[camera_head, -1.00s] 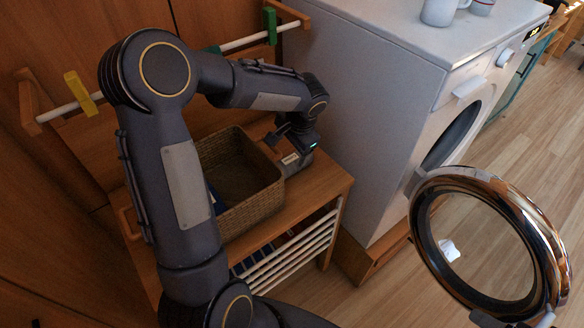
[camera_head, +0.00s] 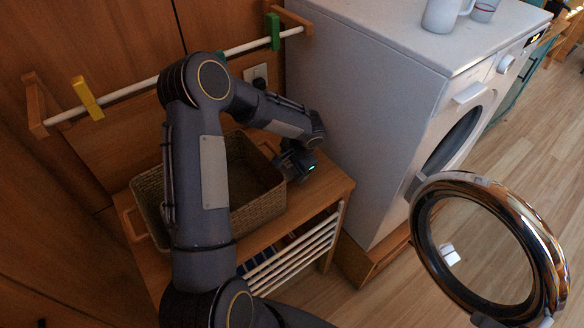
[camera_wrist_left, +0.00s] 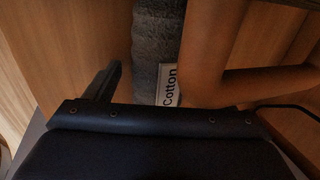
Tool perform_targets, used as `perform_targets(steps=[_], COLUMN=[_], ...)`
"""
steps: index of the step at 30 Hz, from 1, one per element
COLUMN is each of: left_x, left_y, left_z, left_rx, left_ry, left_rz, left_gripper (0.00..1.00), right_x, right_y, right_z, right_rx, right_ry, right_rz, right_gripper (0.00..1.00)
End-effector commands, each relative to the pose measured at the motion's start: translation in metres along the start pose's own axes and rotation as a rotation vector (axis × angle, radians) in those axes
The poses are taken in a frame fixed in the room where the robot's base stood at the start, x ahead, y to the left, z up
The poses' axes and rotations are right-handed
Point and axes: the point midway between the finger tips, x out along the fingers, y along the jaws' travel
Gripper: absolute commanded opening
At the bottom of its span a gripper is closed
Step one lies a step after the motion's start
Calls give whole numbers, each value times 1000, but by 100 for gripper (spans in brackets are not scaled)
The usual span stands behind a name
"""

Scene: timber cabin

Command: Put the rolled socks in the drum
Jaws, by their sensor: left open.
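A grey fuzzy roll (camera_wrist_left: 155,50) with a white "Cotton" label, which looks like the rolled socks, shows in the left wrist view beside a wooden handle. In the head view it is hidden by my left gripper (camera_head: 298,168). That gripper is low over the bench top, at the right end of the basket. One dark finger shows left of the roll in the wrist view; the gripper is open and the roll is not clamped. The drum opening (camera_head: 450,141) is in the front of the white washing machine (camera_head: 375,110), with its round door (camera_head: 535,235) swung open. My right gripper is out of view.
A woven basket (camera_head: 262,207) with wooden handles stands on the wooden bench (camera_head: 322,190), partly behind my left arm. A rail (camera_head: 135,88) with yellow and green pegs runs behind. Mugs (camera_head: 440,14) stand on the machine. The floor at right is mostly clear.

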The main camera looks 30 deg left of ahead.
Motion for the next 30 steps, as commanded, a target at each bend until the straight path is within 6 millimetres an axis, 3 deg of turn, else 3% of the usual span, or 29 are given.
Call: perform_targets(steps=[3,14,23,30], left_x=[0,-1,-2,-23], left_y=[0,0,-1,-8], left_z=[0,0,0,-1], left_rx=[0,0,0,-1], left_ry=[0,0,1,4], left_rz=[0,0,-1,-4], left_gripper=[74,27,26,26], right_x=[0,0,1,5], right_y=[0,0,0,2], right_z=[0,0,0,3], right_rx=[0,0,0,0], right_ry=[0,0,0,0], right_rz=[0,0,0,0], right_gripper=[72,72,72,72])
